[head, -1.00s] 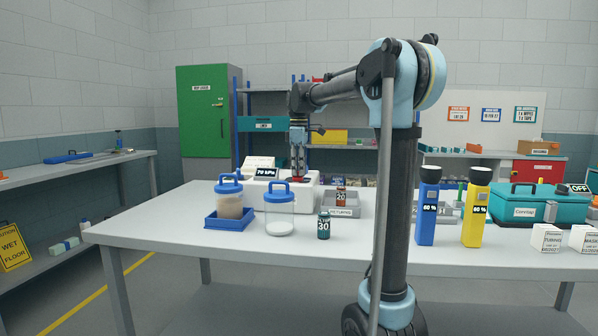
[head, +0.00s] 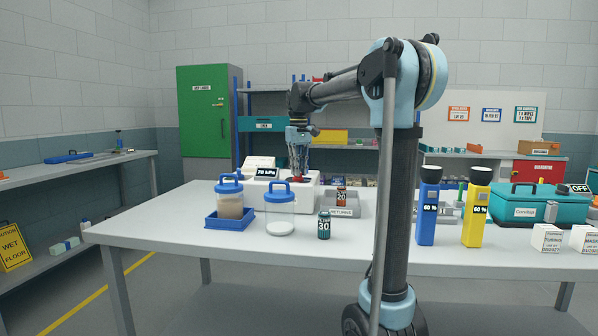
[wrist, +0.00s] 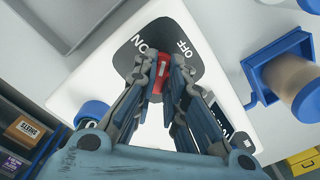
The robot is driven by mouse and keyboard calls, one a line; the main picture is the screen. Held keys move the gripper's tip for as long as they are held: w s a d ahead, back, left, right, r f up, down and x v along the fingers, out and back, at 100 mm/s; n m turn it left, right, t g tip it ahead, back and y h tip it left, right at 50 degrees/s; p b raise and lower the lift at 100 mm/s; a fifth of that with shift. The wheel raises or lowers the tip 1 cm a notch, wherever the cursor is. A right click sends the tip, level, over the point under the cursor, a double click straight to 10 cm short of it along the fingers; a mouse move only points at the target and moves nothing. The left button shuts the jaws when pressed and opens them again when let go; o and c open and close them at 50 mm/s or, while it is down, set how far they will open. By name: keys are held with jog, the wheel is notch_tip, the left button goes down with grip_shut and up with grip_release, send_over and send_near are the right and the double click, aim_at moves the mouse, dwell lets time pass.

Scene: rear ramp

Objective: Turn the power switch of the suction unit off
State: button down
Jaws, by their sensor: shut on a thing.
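The suction unit (head: 308,193) is a white box at the back left of the table, with a display (head: 267,173) reading 70 kPa. In the wrist view, its black switch plate (wrist: 190,65) carries the words ON and OFF. The red power switch (wrist: 162,72) sits between my fingertips, below the two words; I cannot tell which word it points to. My gripper (head: 299,172) reaches down onto the unit's top and is shut on the switch, which it also shows in the wrist view (wrist: 160,82). The fingers hide part of the switch.
A canister in a blue tray (head: 229,223) and a clear jar with a blue lid (head: 280,213) stand in front of the unit. A grey returns tray (head: 342,212) is to its right. Blue and yellow torches (head: 476,210) and a teal case (head: 528,208) stand farther right.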

jog(key=m, duration=0.4)
jog(key=shift+a+m, duration=0.1)
jog(key=shift+m, duration=1.7)
jog(key=c, duration=1.6)
grip_release()
jog(key=shift+c, duration=0.2)
jog(key=shift+r, duration=0.1)
notch_tip(320, 180, up, 12)
